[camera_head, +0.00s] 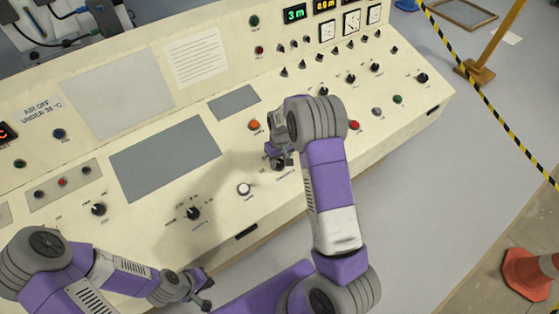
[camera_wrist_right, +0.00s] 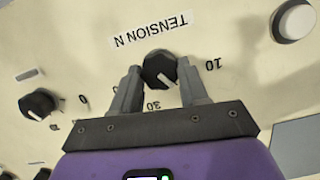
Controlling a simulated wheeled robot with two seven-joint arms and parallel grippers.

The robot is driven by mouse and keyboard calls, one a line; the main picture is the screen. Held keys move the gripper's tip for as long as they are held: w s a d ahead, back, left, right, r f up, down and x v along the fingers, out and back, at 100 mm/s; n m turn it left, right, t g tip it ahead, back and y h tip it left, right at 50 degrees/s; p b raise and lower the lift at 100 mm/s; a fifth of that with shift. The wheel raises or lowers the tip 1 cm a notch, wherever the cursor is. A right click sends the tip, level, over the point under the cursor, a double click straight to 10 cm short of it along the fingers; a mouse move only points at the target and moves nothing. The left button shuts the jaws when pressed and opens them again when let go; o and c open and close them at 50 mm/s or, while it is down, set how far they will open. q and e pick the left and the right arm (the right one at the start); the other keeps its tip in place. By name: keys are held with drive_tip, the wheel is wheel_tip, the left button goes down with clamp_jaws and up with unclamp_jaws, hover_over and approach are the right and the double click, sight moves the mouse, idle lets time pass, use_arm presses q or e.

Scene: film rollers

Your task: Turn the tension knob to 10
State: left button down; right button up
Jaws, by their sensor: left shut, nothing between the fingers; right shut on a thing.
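The tension knob (camera_wrist_right: 159,68) is black and round, beside an upside-down label (camera_wrist_right: 152,30) reading "TENSION N" in the right wrist view. Scale marks "10" (camera_wrist_right: 213,65) and "30" (camera_wrist_right: 153,106) stand around it. A pale pointer mark shows on the knob, but its exact reading is hard to tell. My right gripper (camera_wrist_right: 160,85) has its fingers on either side of the knob and is shut on it. In the head view my right gripper (camera_head: 279,153) is over the panel and mostly hides the knob. My left gripper (camera_head: 203,290) is shut and empty, in front of the console.
A white button (camera_head: 244,189) and another black knob (camera_head: 193,213) lie left of my right gripper. An orange button (camera_head: 254,125) and a red one (camera_head: 354,126) are nearby. A striped barrier tape (camera_head: 478,88) and an orange cone (camera_head: 528,272) stand at the right.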

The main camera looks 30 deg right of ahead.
drive_tip(key=n+b, duration=0.1)
drive_tip(key=n, duration=0.3)
drive_tip(key=shift+a+h, duration=0.15)
drive_tip(key=shift+h, duration=0.25)
drive_tip(key=n+b, duration=0.1)
drive_tip(key=n, duration=0.3)
drive_tip(key=shift+s+t+h, duration=0.1)
drive_tip(key=shift+t+h, duration=0.2)
drive_tip(key=shift+h, duration=0.1)
drive_tip(key=shift+n, duration=0.3)
drive_tip(key=o, duration=1.1)
drive_tip(key=shift+c, duration=0.2)
drive_tip(key=shift+a+r, duration=0.1)
drive_tip(key=r, duration=0.5)
drive_tip(key=a+r, duration=0.1)
drive_tip(key=r, duration=0.1)
drive_tip(key=shift+s+r+p, duration=0.2)
drive_tip(key=shift+p, duration=0.2)
